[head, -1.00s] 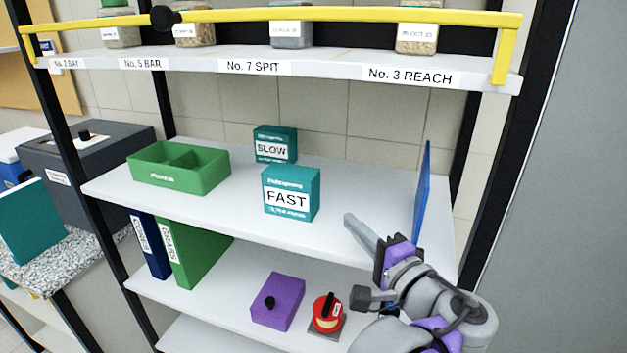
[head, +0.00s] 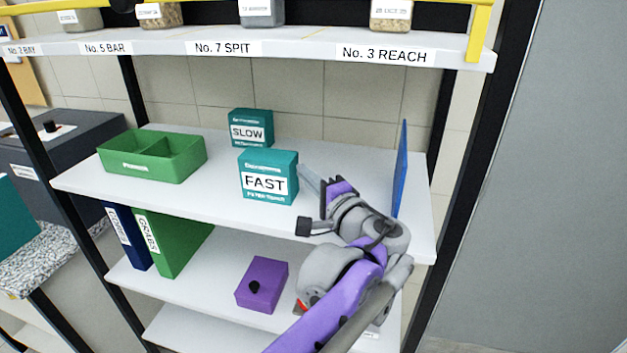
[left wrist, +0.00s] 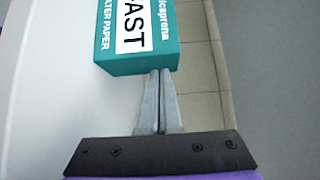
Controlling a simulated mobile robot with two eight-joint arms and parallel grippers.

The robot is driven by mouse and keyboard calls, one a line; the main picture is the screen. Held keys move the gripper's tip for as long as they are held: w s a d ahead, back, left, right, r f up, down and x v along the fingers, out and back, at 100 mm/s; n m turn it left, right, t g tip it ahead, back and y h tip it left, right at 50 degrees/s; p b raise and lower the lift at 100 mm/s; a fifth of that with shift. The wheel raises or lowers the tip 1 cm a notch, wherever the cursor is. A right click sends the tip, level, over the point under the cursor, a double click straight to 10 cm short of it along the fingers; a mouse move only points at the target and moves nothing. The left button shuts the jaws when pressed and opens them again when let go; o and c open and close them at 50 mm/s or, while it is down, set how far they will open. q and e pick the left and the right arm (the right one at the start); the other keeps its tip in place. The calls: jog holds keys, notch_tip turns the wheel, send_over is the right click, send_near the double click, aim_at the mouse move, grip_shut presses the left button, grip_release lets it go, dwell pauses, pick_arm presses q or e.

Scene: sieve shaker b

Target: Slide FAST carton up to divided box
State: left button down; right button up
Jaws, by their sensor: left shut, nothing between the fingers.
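The teal FAST carton (head: 267,177) stands upright on the middle shelf; its label also shows in the left wrist view (left wrist: 137,35). The green divided box (head: 150,157) stands to its left on the same shelf, with a gap of bare shelf between them. My left gripper (head: 305,174) is shut and empty at the carton's right side. In the left wrist view its closed fingertips (left wrist: 160,73) are right by the carton's edge; I cannot tell whether they touch it. My right gripper is not in view.
A teal SLOW carton (head: 250,128) stands behind the FAST carton. A blue upright panel (head: 401,170) is at the shelf's right end. The labelled shelf (head: 300,47) with jars is above; binders (head: 172,240) and a purple box (head: 262,284) are below.

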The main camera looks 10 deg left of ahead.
pick_arm(q)
jog(key=shift+a, duration=0.1)
jog(key=a+p, duration=0.1)
jog(key=a, duration=0.4)
jog(key=a+p, duration=0.1)
jog(key=a, duration=0.4)
jog(key=a+p, duration=0.1)
jog(key=a, duration=0.4)
jog(key=shift+w+a, duration=0.35)
jog(key=shift+a, duration=0.05)
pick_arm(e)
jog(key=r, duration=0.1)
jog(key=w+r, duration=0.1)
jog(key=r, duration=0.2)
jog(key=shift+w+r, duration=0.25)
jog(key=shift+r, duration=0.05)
pick_arm(q)
jog(key=shift+s+d+f, duration=0.1)
jog(key=shift+d, duration=0.05)
